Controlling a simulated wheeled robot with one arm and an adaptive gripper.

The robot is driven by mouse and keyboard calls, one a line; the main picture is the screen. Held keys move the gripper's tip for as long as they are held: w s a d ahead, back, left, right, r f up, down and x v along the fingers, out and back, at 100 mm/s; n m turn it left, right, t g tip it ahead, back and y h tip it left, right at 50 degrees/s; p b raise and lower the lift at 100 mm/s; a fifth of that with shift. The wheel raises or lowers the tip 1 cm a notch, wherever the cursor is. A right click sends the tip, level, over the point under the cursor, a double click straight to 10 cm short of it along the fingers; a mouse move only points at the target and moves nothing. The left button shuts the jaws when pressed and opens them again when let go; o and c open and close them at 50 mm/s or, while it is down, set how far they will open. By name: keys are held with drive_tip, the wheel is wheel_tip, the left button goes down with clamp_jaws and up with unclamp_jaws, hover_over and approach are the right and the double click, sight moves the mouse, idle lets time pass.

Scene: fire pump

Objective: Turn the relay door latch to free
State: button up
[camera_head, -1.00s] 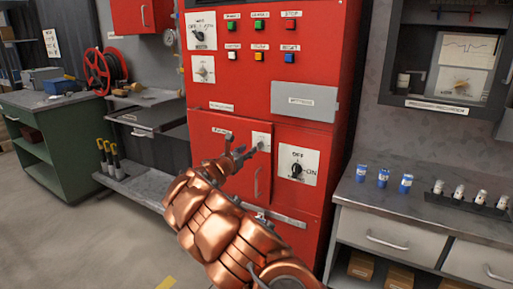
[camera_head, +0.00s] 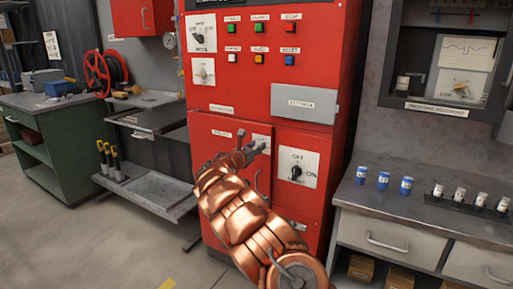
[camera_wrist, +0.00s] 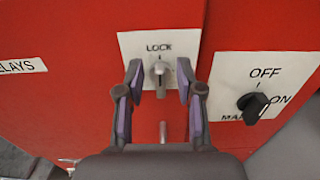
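The relay door latch (camera_wrist: 159,72) is a small grey knob on a white plate marked LOCK, on the red relay door (camera_wrist: 70,95). In the wrist view its handle stands upright, in line with the LOCK mark. My gripper (camera_wrist: 158,78) is open, with one finger on each side of the latch. I cannot tell whether either finger touches it. In the head view my gripper (camera_head: 250,150) is in front of the latch plate (camera_head: 262,136), and the fingers and arm hide most of the latch.
A black OFF/ON selector (camera_wrist: 254,106) sits on its own plate close to the right finger. A door handle (camera_wrist: 163,132) is just below the latch. A workbench (camera_head: 400,207) with blue cans stands at the right. Floor at the left is clear.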

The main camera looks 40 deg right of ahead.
clamp_jaws()
drive_tip(key=shift+f+m+b, duration=0.15)
drive_tip(key=shift+m+b, duration=0.15)
drive_tip(key=shift+b, duration=0.2)
drive_tip(key=m+b, duration=0.5)
drive_tip(key=b, duration=0.2)
drive_tip(key=s+f+m+b, duration=0.1)
drive_tip(key=m+b, duration=0.5)
drive_tip(key=b, duration=0.2)
drive_tip(key=m+b, duration=0.6)
drive_tip(key=b, duration=0.1)
drive_tip(key=shift+s+d+f+b, duration=0.2)
drive_tip(key=shift+s+b, duration=0.05)
drive_tip(key=shift+b, duration=0.1)
drive_tip(key=shift+r+m, duration=0.1)
drive_tip(key=shift+m, duration=0.2)
unclamp_jaws()
